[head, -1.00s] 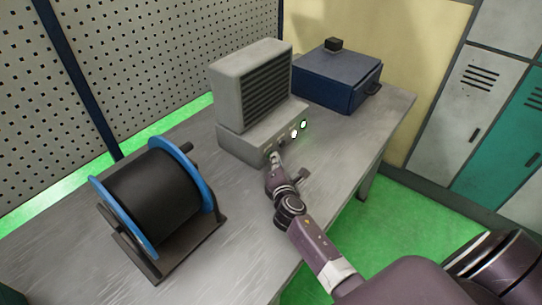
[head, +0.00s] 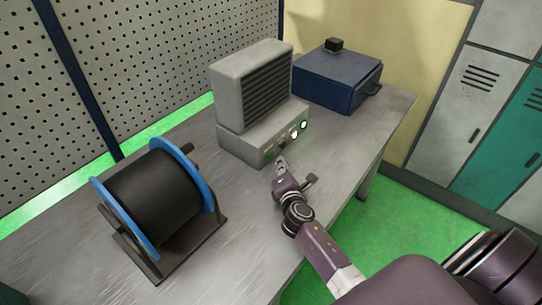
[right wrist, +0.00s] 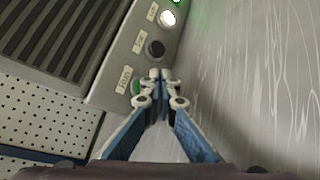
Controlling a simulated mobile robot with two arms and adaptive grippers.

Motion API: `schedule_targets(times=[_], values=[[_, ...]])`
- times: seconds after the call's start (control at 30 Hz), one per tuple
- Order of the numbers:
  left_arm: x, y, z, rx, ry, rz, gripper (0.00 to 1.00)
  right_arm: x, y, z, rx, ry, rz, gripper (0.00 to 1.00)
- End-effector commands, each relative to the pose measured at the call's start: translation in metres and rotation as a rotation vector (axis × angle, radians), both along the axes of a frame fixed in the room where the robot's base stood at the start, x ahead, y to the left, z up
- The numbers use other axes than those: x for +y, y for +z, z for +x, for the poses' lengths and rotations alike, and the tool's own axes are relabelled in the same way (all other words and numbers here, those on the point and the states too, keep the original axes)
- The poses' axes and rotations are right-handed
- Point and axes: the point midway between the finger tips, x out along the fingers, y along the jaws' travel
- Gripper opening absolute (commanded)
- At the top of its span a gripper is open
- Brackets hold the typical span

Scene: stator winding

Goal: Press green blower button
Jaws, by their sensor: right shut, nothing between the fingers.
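The grey blower (head: 238,131) stands on the table, with a slatted box over a front panel. In the right wrist view, its panel (right wrist: 118,62) carries a green button (right wrist: 136,87) beside a label, partly hidden by my fingertips. A black button (right wrist: 155,48) and a lit white one (right wrist: 168,17) sit farther along the panel. My right gripper (head: 281,161) is shut and empty, just in front of the panel's lower left part. In the wrist view its fingertips (right wrist: 160,75) are together close to the green button; I cannot tell whether they touch. My left gripper is not in view.
A black spool with blue rims (head: 155,197) stands on the grey table (head: 240,245) at left. A dark blue box (head: 330,82) with a small black block on top stands behind the blower. A perforated wall (head: 150,55) borders the back left. Lockers stand at right.

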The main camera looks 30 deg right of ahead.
Motion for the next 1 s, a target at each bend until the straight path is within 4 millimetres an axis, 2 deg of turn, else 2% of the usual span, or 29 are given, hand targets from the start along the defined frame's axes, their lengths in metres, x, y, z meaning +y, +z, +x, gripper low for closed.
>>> schedule_targets(times=[0.2, 0.4, 1.0], values=[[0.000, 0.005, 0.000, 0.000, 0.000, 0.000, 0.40, -0.009, 0.000, -0.022, 0.002, 0.000, -0.002, 0.00], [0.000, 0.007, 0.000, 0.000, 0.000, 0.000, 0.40, -0.015, 0.000, -0.035, 0.001, 0.001, -0.001, 0.00], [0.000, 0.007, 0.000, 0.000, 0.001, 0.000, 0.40, -0.015, 0.000, -0.037, 0.000, 0.000, -0.001, 0.00]])
